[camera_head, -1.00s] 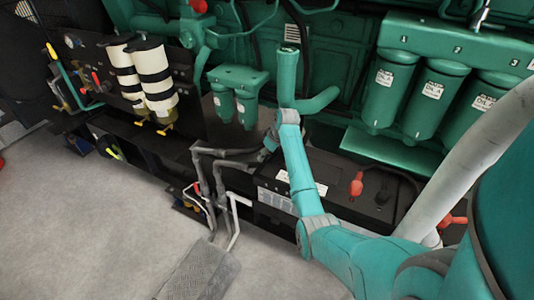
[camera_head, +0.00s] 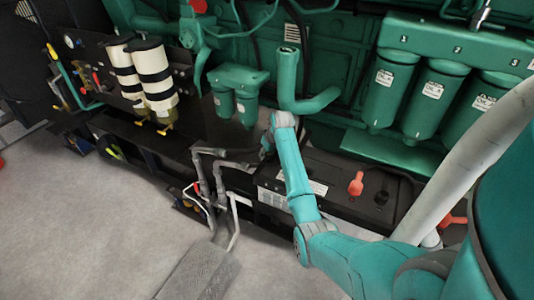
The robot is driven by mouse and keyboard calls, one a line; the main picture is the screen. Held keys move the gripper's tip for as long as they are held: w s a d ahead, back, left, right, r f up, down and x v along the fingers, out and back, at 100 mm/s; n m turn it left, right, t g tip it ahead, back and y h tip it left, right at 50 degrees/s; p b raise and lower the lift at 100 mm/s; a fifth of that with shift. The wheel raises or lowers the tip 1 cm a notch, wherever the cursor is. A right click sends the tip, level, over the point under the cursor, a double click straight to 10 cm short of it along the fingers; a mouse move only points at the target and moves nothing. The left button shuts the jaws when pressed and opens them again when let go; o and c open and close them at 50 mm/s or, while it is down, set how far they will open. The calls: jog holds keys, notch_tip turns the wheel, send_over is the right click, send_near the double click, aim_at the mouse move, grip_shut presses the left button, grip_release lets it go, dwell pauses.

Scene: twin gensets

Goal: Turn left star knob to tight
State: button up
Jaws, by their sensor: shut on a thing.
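My gripper (camera_head: 266,152) is small and dark in the camera_head view, at the end of my teal wrist, beside the black box at the foot of the green engine. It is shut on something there. The left star knob cannot be made out separately; it seems hidden behind my gripper and wrist. The knob's turn position cannot be read from this view.
Grey bent pipes (camera_head: 208,172) stand just left of my gripper. A teal upright pipe (camera_head: 288,75) rises behind my wrist. A red fitting (camera_head: 356,184) sits on the black box to the right. Green filters (camera_head: 387,88) hang at right. Grey floor (camera_head: 90,220) is open at front left.

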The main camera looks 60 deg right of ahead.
jog(key=m+h, duration=0.1)
jog(key=m, duration=0.1)
jog(key=m+g, duration=0.1)
jog(key=m, duration=0.2)
jog(key=shift+w+a+m+h, duration=0.1)
jog(key=shift+a+m+h, duration=0.05)
jog(key=shift+m+h, duration=0.2)
jog(key=m+g, duration=0.1)
jog(key=m, duration=0.1)
jog(key=m+h, duration=0.1)
jog(key=m, duration=0.1)
jog(key=shift+w+g, duration=0.1)
jog(key=shift+g, duration=0.3)
jog(key=m+g, duration=0.1)
jog(key=m, duration=0.4)
jog(key=shift+g, duration=0.4)
jog(key=shift+w+m+g+y, duration=0.15)
jog(key=shift+m+g, duration=0.3)
jog(key=shift+m, duration=0.7)
jog(key=shift+s+m+g+y, duration=0.1)
jog(key=shift+m+g, duration=0.35)
jog(key=shift+m, duration=0.65)
jog(key=o, duration=1.1)
jog(key=shift+o, duration=0.2)
